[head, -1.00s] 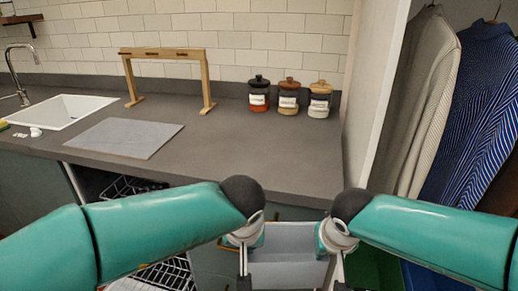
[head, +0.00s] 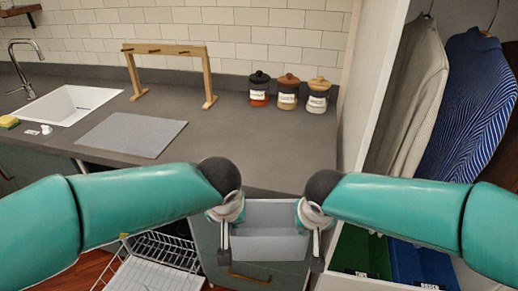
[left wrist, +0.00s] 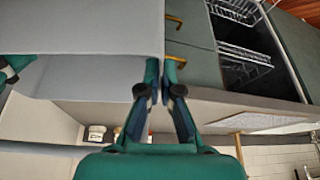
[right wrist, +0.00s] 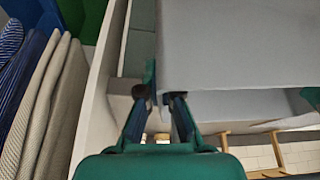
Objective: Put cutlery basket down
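The cutlery basket (head: 268,246) is a plain grey open-topped box, held upright in front of the counter's drawer fronts in the head view. My left gripper (head: 224,250) is shut on its left wall, and my right gripper (head: 317,250) is shut on its right wall. The left wrist view shows the basket's grey wall (left wrist: 80,28) beside the left fingers (left wrist: 152,82). The right wrist view shows the opposite wall (right wrist: 235,45) beside the right fingers (right wrist: 160,95). The basket's inside looks empty from the head view; its underside is hidden.
The dark worktop (head: 235,150) has clear room between a grey board (head: 130,135), a wooden rack (head: 165,52) and several lidded jars (head: 287,92). A white sink (head: 65,105) is at left. A wire dishwasher rack (head: 150,268) is pulled out below. Green and blue bins (head: 362,250) stand right.

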